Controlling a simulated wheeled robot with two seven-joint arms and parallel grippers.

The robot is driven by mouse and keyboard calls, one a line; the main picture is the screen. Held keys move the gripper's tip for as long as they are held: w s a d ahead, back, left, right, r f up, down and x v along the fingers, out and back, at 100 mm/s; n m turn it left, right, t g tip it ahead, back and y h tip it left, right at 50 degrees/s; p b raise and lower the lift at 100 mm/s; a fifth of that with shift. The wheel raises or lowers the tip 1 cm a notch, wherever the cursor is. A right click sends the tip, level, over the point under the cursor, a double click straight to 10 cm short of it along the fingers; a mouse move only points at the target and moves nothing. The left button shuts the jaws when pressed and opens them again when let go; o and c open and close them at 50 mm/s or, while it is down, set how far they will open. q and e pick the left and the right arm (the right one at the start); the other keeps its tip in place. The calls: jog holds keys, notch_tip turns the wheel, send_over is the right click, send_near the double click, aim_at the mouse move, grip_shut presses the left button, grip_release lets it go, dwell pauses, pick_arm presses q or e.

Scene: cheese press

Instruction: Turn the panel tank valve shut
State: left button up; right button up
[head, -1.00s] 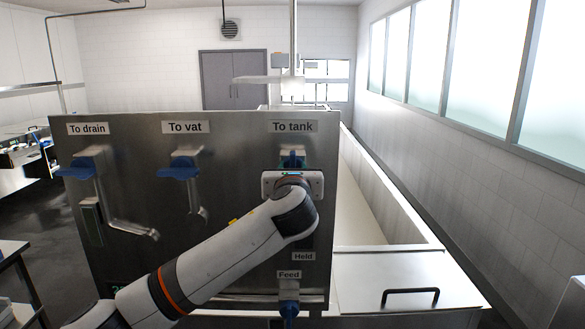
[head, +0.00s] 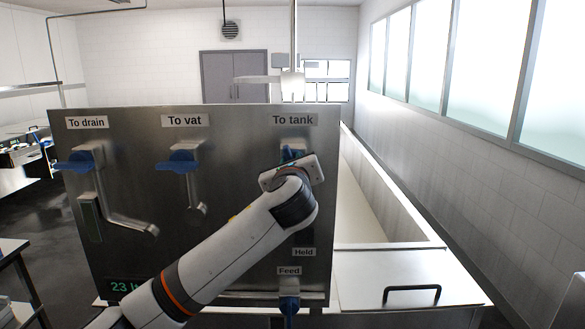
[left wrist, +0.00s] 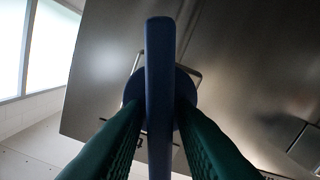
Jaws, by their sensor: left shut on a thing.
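The tank valve is on the steel panel under the "To tank" label (head: 294,120). Its blue handle (head: 289,153) shows only in part in the head view, behind my left gripper and wrist. In the left wrist view the blue handle (left wrist: 160,60) stands as a long upright bar between the two green fingers. My left gripper (left wrist: 160,112) is shut on this handle, one finger on each side. In the head view the gripper body is tilted, its right side higher. My right gripper is not in view.
The vat valve (head: 180,163) and drain valve (head: 82,160), both with blue handles, sit to the left on the panel. A feed valve (head: 289,304) is low, below my wrist. A long steel vat (head: 390,205) and a lidded top with a black handle (head: 411,289) lie right.

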pick_arm(q)
jog(key=n+b, duration=0.1)
jog(key=n, duration=0.1)
jog(key=n+b, duration=0.1)
jog(key=n, duration=0.2)
jog(key=n+b, duration=0.1)
jog(key=n, duration=0.1)
jog(key=shift+a+f, duration=0.2)
jog(key=shift+f, duration=0.15)
jog(key=n+b, duration=0.1)
jog(key=n, duration=0.2)
jog(key=shift+f+n+b, duration=0.1)
jog(key=shift+n+b, duration=0.2)
jog(key=shift+n, duration=0.1)
jog(key=shift+n+b, duration=0.45)
jog(key=shift+n, duration=1.05)
jog(key=shift+f, duration=0.1)
jog(key=o, duration=0.7)
jog(key=shift+a, duration=0.15)
